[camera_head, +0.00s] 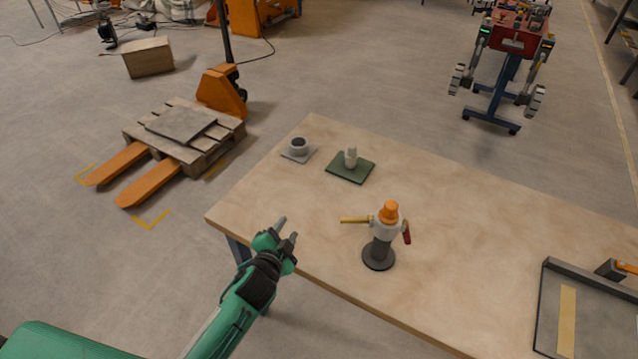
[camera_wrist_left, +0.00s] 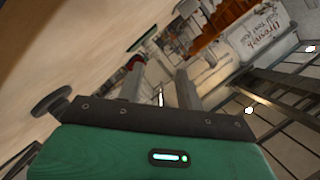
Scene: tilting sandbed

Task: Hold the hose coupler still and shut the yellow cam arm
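The hose coupler (camera_head: 381,252) stands upright on a round dark base on the wooden table, with a light collar and an orange top. Its yellow cam arm (camera_head: 355,219) sticks out level to the left. Its red cam arm (camera_head: 407,233) hangs down along the right side. My left gripper (camera_head: 287,230) is left of the coupler near the table edge, apart from it and empty. Its two fingers stand apart, also in the left wrist view (camera_wrist_left: 162,85). A dark disc there (camera_wrist_left: 52,98) may be the coupler's base; the rest is unclear. My right gripper is not in view.
On the table (camera_head: 480,240), a grey piece with a dark ring (camera_head: 298,147) and a white fitting (camera_head: 351,157) on a green plate (camera_head: 362,170) stand behind. A dark-rimmed tray (camera_head: 547,300) lies at the right. The table between gripper and coupler is clear.

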